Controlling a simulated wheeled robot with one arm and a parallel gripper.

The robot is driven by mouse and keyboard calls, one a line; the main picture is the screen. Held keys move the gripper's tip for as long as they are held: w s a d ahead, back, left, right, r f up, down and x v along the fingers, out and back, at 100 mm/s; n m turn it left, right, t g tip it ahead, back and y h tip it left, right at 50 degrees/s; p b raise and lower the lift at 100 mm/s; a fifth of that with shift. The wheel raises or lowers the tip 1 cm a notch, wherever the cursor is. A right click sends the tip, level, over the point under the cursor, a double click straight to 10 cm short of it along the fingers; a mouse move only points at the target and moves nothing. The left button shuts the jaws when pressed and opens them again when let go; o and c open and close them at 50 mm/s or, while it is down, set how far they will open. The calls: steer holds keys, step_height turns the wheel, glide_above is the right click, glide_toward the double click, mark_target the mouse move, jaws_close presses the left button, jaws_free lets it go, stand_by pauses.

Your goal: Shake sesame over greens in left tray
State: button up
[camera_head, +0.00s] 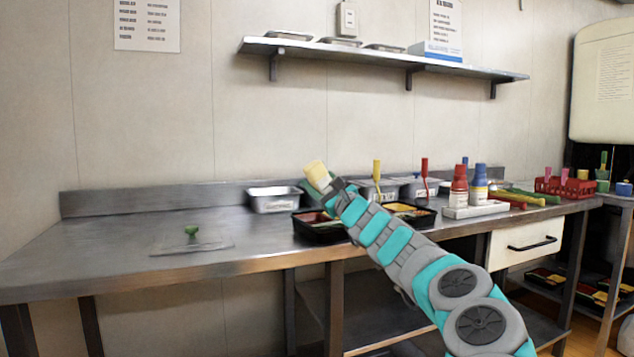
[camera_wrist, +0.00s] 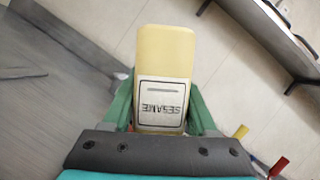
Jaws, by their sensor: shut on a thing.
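My gripper (camera_wrist: 160,115) is shut on a pale yellow shaker (camera_wrist: 165,55) whose label reads SESAME upside down in the wrist view. In the head view the shaker (camera_head: 316,172) is tilted, held above the back of the left black tray (camera_head: 318,236). The left tray stands on the steel table; my arm hides part of it and its greens cannot be made out clearly. A second black tray (camera_head: 424,222) with yellow contents stands to its right, partly behind my arm.
A steel pan (camera_head: 273,200) stands behind the left tray, with more labelled pans (camera_head: 412,187) to the right. Red and blue bottles (camera_head: 459,187) stand in a white holder. A clear board with a green-handled item (camera_head: 191,231) lies at left. The table's left side is mostly free.

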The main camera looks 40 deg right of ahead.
step_height(320, 180, up, 2)
steer(key=shift+r+p, duration=0.1)
steer(key=shift+p, duration=0.5)
step_height(320, 180, down, 4)
steer(key=b, duration=0.3)
steer(key=shift+r, duration=0.15)
step_height(320, 180, up, 4)
steer(key=p, duration=0.3)
steer(key=shift+p, duration=0.3)
steer(key=shift+f, duration=0.25)
steer(key=shift+f, duration=0.1)
